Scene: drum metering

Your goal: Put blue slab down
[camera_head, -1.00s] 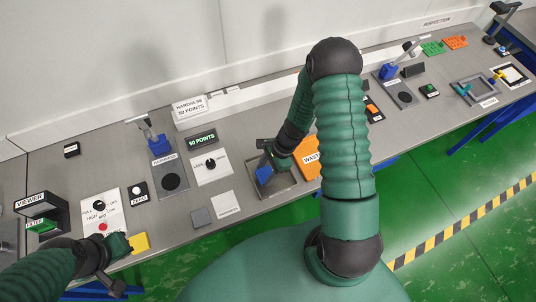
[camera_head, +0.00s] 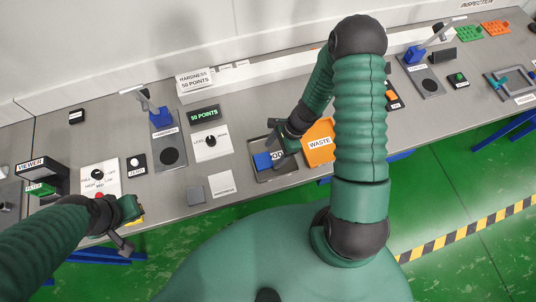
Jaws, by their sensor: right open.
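The blue slab (camera_head: 262,160) lies in the left part of a grey tray (camera_head: 280,178) whose label is partly covered and shows "OOD". My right gripper (camera_head: 273,139) is open just above and behind the slab, over the tray's back edge. A small gap seems to show between its fingers and the slab. My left gripper (camera_head: 130,210) is at the front left edge of the table, by a yellow piece (camera_head: 136,218) that is mostly hidden. I cannot tell whether its jaws hold it.
An orange waste bin (camera_head: 319,151) stands right of the tray. A grey square (camera_head: 195,196) and a white pad (camera_head: 221,184) lie to its left. A dial panel (camera_head: 212,143) and a hardness stand (camera_head: 168,150) are farther left. The viewer (camera_head: 40,175) stands far left.

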